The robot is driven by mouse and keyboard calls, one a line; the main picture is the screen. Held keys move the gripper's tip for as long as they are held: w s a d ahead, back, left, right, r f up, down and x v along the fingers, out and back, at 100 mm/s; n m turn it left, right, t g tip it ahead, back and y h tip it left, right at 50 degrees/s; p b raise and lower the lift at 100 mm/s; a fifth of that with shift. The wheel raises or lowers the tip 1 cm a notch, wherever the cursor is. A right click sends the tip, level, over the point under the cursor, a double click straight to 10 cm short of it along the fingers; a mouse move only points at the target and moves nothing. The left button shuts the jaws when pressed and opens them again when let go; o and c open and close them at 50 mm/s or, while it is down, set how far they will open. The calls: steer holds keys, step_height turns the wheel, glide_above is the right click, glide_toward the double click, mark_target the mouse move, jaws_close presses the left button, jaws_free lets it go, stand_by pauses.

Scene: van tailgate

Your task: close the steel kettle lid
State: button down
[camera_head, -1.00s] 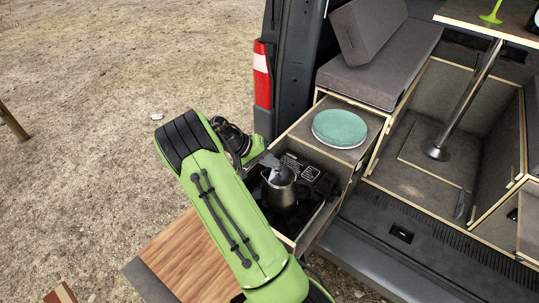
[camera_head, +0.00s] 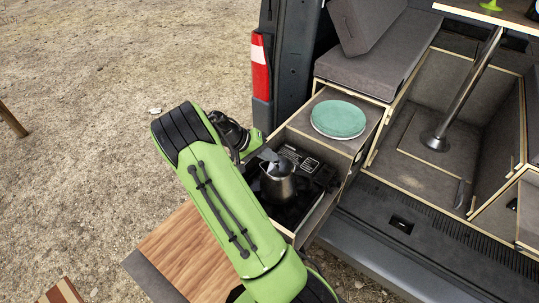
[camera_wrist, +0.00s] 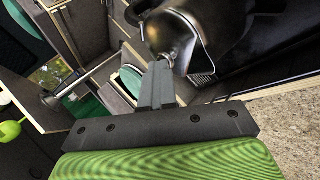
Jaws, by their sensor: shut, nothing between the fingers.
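The steel kettle (camera_head: 279,187) stands upright on the dark stove in the pulled-out drawer. In the wrist view the kettle (camera_wrist: 205,35) fills the top middle, close to my fingertips. A shiny rounded steel part with a small knob, seemingly the lid (camera_wrist: 160,32), shows at its left side; its exact angle is hard to tell. My gripper (camera_head: 269,156) is at the kettle's top, on its far left side. In the wrist view my gripper (camera_wrist: 161,68) is shut and empty, its tips beside the knob; I cannot tell whether they touch.
The stove (camera_head: 305,165) sits within the drawer walls around the kettle. A round green plate-like thing (camera_head: 338,118) lies on the counter behind. A wooden board (camera_head: 185,250) is at the lower left. A table post (camera_head: 468,85) stands in the van at right.

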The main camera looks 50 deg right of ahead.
steer(key=p+v, duration=0.3)
steer(key=v, duration=0.9)
steer(key=shift+w+d+r, duration=0.2)
steer(key=shift+w+r, duration=0.15)
steer(key=shift+w, duration=0.2)
steer(key=shift+s, duration=0.1)
